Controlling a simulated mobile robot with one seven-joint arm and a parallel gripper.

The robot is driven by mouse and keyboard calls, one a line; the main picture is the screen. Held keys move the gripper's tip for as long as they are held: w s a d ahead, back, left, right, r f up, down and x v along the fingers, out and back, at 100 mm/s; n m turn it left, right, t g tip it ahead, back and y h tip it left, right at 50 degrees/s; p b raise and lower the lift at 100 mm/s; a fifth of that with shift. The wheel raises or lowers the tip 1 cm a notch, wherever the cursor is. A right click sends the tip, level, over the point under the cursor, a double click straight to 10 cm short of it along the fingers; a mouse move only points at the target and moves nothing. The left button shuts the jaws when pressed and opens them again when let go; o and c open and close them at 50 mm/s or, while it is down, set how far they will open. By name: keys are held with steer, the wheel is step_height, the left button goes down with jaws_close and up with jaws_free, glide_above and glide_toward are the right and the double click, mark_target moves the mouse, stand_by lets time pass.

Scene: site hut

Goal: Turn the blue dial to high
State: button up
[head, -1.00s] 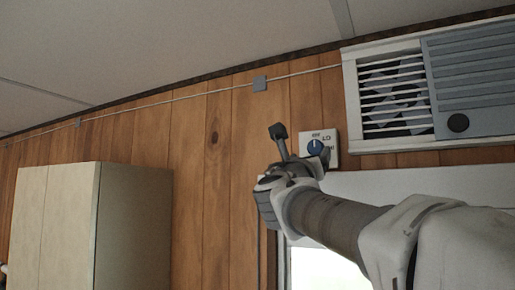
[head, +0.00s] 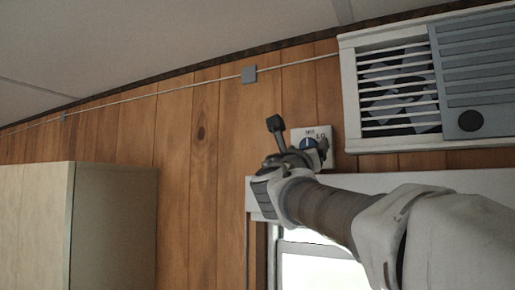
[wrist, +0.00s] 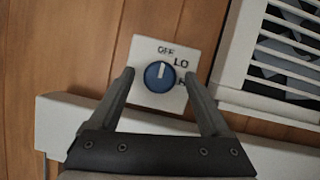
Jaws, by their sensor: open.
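The blue dial (wrist: 159,76) sits on a white wall plate (wrist: 147,48) marked OFF, LO and a partly hidden label starting with H. Its white pointer mark points up, toward OFF. My gripper (wrist: 158,78) is open, with one finger on each side of the dial in the wrist view; I cannot tell whether they touch it. In the head view the dial (head: 310,143) shows just beyond my gripper (head: 298,138), which partly covers the plate (head: 327,134).
A white slatted vent unit (head: 400,90) with a grey panel and black knob is right of the plate. A white window frame (head: 420,183) lies below. A pale cabinet (head: 110,230) stands at left. A cable (head: 180,92) runs along the upper wall.

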steer(key=shift+c, duration=0.2)
jaws_close()
